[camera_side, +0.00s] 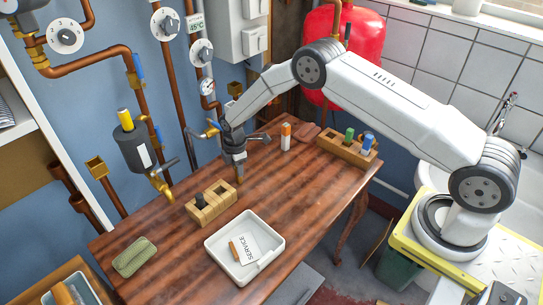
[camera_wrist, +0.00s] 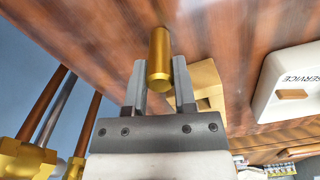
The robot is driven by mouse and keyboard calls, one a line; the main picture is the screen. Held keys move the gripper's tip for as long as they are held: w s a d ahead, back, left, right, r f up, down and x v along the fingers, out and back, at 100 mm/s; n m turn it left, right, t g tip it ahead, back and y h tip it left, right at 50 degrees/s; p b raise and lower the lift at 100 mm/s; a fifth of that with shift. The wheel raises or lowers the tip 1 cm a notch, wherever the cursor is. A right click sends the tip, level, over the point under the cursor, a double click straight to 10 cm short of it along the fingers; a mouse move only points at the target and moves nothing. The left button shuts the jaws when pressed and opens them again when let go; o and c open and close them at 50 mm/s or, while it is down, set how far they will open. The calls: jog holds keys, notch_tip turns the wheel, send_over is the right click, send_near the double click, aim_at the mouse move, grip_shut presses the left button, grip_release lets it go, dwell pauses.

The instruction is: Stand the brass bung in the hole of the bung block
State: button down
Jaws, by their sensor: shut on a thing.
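The brass bung (camera_wrist: 160,58) is a smooth golden cylinder, held between the two fingers of my gripper (camera_wrist: 160,82) in the wrist view. In the side view my gripper (camera_side: 239,172) points down just behind and to the right of a pale wooden block (camera_side: 213,212), apparently the bung block, above the table. The bung is too small to make out there. The block has dark openings in its top, and a dark piece stands at its left part. In the wrist view the block (camera_wrist: 207,82) is partly hidden by the right finger.
A white tray (camera_side: 217,256) with a SERVICE card lies in front of the block. An orange-and-white bottle (camera_side: 286,137) and a wooden rack (camera_side: 342,151) with bottles stand behind. Pipes and a brass tap (camera_side: 160,184) border the left.

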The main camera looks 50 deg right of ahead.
jog(key=shift+r, duration=0.15)
jog(key=shift+r, duration=0.95)
jog(key=s+r, duration=1)
jog(key=s, duration=0.4)
jog(key=shift+d+r, duration=0.15)
jog(key=shift+r, duration=0.2)
